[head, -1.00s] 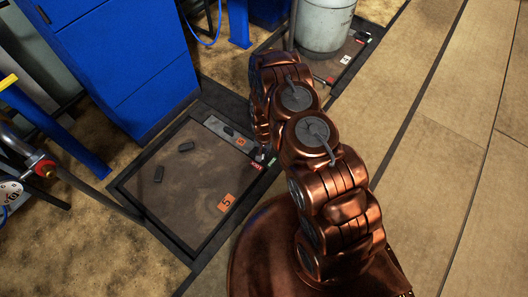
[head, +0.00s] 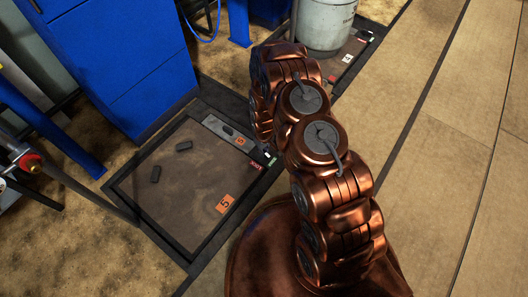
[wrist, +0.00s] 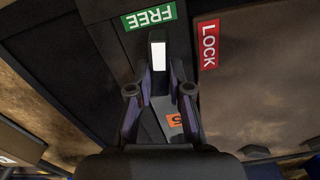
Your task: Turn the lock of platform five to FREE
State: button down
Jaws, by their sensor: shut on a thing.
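Platform five (head: 185,205) is a dark-framed floor plate with an orange 5 label (head: 225,203). Its lock has a red LOCK label (wrist: 209,44) and a green FREE label (wrist: 150,17). The lock's lever with a white end (wrist: 158,52) lies between my gripper's fingers in the wrist view. My gripper (wrist: 159,78) is shut on this lever. The white end points up at the FREE label and sits just below it, left of the LOCK label. In the head view the white end (head: 267,154) shows beside my arm, which hides the gripper.
A blue cabinet (head: 120,60) stands behind the platform. Small dark blocks (head: 183,146) lie on the plate. A grey tank (head: 325,25) stands on another platform at the back. Open tan floor (head: 440,150) lies to the right.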

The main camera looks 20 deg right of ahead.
jog(key=shift+n+b, duration=0.35)
jog(key=shift+n, duration=0.85)
jog(key=c, duration=1.1)
grip_release()
jog(key=shift+r, duration=0.15)
jog(key=shift+r, duration=5.85)
